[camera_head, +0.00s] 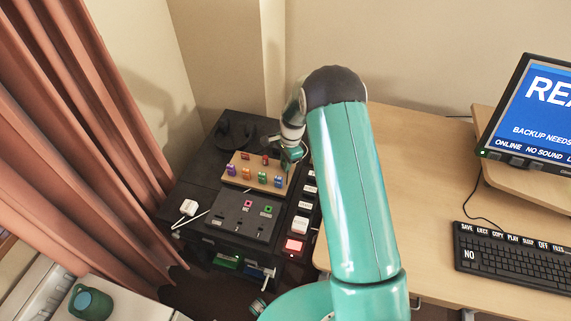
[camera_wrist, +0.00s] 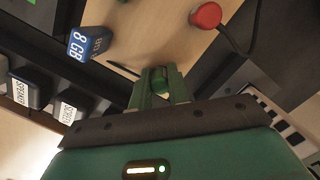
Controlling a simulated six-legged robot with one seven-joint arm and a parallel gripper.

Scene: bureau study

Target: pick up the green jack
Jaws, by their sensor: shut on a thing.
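My gripper (camera_wrist: 160,82) is shut on the green jack (camera_wrist: 161,80), a small green rounded piece between its two green fingers. It is just over the wooden board (camera_wrist: 150,35); I cannot tell whether the jack is clear of the board. In the head view my gripper (camera_head: 293,153) is at the back right end of the board (camera_head: 238,180), and the jack cannot be made out there. A red jack (camera_wrist: 207,15) with a dark cable stands on the board, apart from the gripper.
A blue 8 GB stick (camera_wrist: 88,43) and several coloured sticks stand along the board's front. A black panel (camera_head: 235,225) with pink and green sockets lies in front. Labelled keys (camera_head: 300,225) line the right. A desk (camera_head: 430,150) with keyboard and monitor is at right, curtains at left.

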